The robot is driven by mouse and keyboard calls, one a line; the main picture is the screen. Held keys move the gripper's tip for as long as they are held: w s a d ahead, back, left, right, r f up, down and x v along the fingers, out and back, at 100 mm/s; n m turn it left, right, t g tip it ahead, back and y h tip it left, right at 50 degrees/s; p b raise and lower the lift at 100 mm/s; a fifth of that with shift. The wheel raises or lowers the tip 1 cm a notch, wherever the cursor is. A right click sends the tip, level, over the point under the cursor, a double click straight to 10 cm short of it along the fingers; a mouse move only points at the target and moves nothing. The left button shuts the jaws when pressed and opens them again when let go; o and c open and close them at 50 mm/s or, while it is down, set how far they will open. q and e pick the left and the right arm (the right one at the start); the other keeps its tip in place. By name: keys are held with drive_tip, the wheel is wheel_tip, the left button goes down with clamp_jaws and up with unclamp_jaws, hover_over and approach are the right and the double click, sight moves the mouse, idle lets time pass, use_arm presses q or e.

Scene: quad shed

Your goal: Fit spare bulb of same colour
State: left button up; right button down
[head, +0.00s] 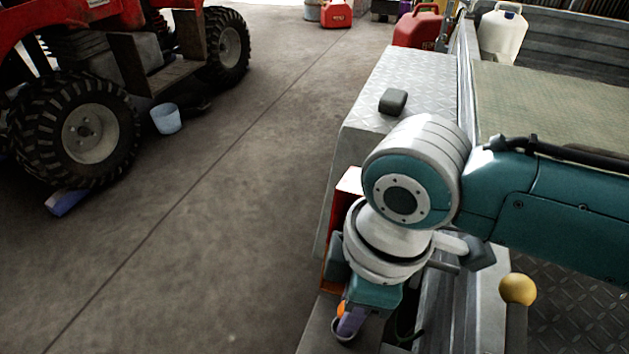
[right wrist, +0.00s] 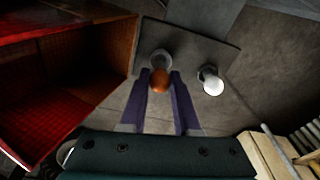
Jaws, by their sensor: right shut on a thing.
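My right gripper (right wrist: 160,88) is shut on an orange bulb (right wrist: 160,80), with a purple finger on each side of it. The bulb lies close to a grey round ring or holder (right wrist: 161,58) on a dark grey plate (right wrist: 187,44). I cannot tell whether the bulb sits inside that ring. A white bulb (right wrist: 211,80) stands on the same plate to the right. In the head view, the orange bulb (head: 341,309) shows only as a sliver beside the gripper (head: 350,321). My left gripper is not in view.
A red open-topped box (right wrist: 70,75) stands close left of the gripper in the wrist view. In the head view, a small dark block (head: 393,101) lies on the metal tread-plate ledge (head: 420,75).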

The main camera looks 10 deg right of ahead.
idle(0.5)
drive_tip(key=shift+p, duration=0.3)
drive_tip(key=shift+f, duration=0.1)
idle(0.6)
drive_tip(key=shift+f+b, duration=0.8)
drive_tip(key=shift+f, duration=0.15)
idle(0.3)
drive_tip(key=shift+c, duration=0.4)
unclamp_jaws()
drive_tip(key=shift+r, duration=0.15)
